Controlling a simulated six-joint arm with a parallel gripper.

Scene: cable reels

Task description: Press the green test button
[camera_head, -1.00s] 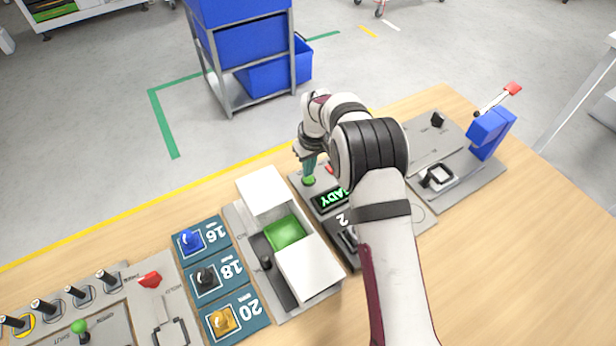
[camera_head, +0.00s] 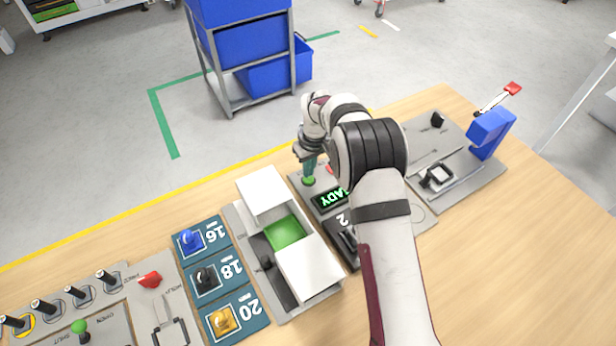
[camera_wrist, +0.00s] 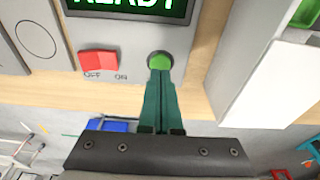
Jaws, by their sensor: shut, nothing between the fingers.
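The green test button (camera_wrist: 159,60) sits on a grey panel beside a red OFF/ON rocker switch (camera_wrist: 99,61). In the head view the green button (camera_head: 308,181) shows just below my fingertips. My gripper (camera_wrist: 161,75) is shut and empty, with its two green fingers together. In the wrist view the fingertips overlap the lower edge of the button; they are at it or just above it, and I cannot tell whether they touch. In the head view my gripper (camera_head: 309,172) points down at the button. The green-lit display (camera_head: 331,199) reads "READY", partly cut off by my arm.
To the left stands a unit with white blocks (camera_head: 308,268) and a green pad (camera_head: 284,232). Blue, black and yellow knobs (camera_head: 222,320) sit beyond it. A blue lever stand with a red handle (camera_head: 512,89) is at right. The front right of the table is clear.

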